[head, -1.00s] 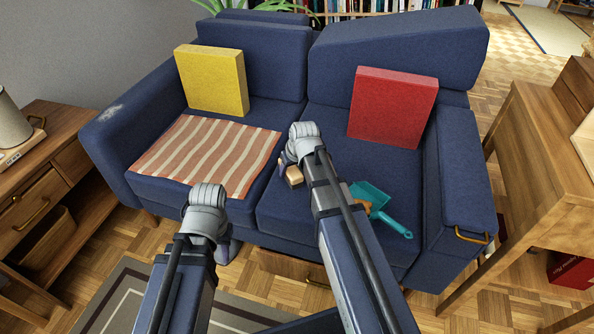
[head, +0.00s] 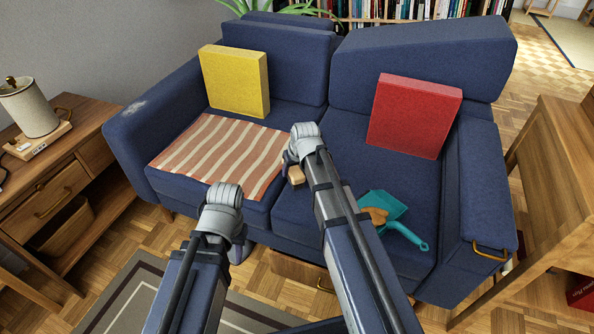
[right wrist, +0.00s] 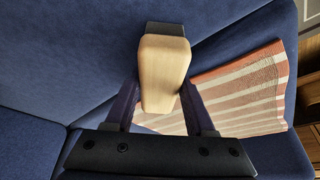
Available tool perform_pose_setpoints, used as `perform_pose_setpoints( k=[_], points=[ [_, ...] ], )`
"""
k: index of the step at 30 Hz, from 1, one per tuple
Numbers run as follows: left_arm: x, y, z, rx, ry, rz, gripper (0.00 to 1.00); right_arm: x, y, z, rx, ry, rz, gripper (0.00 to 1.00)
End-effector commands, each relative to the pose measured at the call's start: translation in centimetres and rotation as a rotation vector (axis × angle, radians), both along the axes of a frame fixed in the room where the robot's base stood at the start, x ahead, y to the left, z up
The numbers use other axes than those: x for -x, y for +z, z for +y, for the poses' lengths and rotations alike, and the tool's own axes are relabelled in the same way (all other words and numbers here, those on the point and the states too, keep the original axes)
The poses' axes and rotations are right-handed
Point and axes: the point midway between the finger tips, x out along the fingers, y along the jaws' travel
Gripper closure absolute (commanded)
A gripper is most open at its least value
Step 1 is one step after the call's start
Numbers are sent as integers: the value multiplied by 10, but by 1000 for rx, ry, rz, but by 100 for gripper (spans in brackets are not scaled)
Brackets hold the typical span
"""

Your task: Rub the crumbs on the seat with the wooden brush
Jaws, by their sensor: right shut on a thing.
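The wooden brush (right wrist: 162,75), a pale block with a dark end, is between the fingers of my right gripper (right wrist: 160,108), which is shut on it. In the head view the brush (head: 297,175) shows beside my right wrist, above the sofa seat (head: 300,211) near the middle seam. I cannot tell whether it touches the seat. No crumbs can be clearly made out. An orange-brown thing (head: 376,214) lies by the teal dustpan (head: 385,206) on the right seat. My left gripper (head: 239,250) is mostly hidden behind its wrist, low in front of the sofa.
A striped cloth (head: 222,155) covers much of the left seat. A yellow cushion (head: 234,82) and a red cushion (head: 414,115) lean on the backrest. A wooden cabinet (head: 50,195) stands at the left, a wooden table (head: 560,150) at the right.

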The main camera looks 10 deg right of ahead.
Motion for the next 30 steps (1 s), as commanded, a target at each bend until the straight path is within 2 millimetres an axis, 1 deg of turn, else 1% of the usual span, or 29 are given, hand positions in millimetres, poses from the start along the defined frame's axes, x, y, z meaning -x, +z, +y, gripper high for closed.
perform_pose_setpoints(
  k=[5, 8, 24, 27, 30],
  points=[
    [0, 0, 0, 1, 0, -1, 65, 0, 0, -1, 0, -1, -1, 97],
    [0, 5, 0, 2, -1, 0, 65, 0, 5, -1, 0, -1, -1, 97],
    [0, 56, 1, -4, 4, 0, 65, 0, 56, -1, 0, -1, -1, 97],
    [0, 62, 1, -5, 6, 0, 65, 0, 62, -1, 0, -1, -1, 97],
    [0, 62, 1, -5, 7, 0, 65, 0, 62, -1, 0, -1, -1, 97]
  ],
)
